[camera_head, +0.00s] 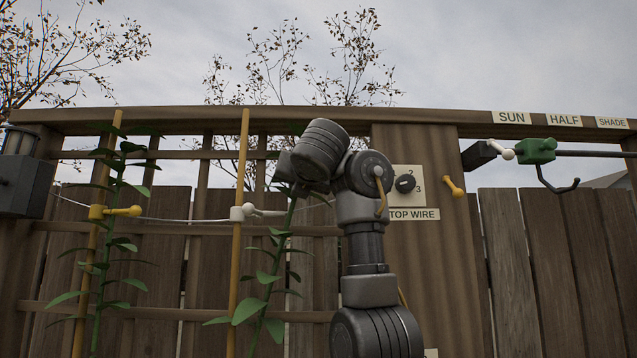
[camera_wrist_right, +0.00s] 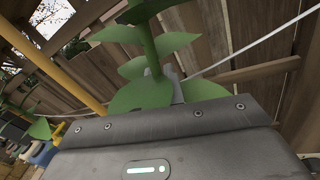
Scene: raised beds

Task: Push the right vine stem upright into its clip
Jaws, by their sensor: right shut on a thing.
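The right vine stem (camera_head: 284,232) leans to the right, its upper part apart from the yellow stake (camera_head: 238,262). A white clip (camera_head: 240,213) sits on that stake, with a pale lever sticking out to the right. My right gripper (camera_head: 285,170) is up at the stem's top, right of and above the clip, mostly hidden by my own wrist. In the right wrist view, the stem (camera_wrist_right: 152,50) and its leaves rise at a grey fingertip (camera_wrist_right: 177,88); the gripper is shut on the stem, though leaves hide the contact. My left gripper is not in view.
The left vine (camera_head: 108,250) stands by its stake with a yellow clip (camera_head: 97,212). A thin wire (camera_head: 180,220) runs across the trellis. A dial panel (camera_head: 405,184) labelled TOP WIRE and a yellow handle (camera_head: 453,187) are on the post to the right.

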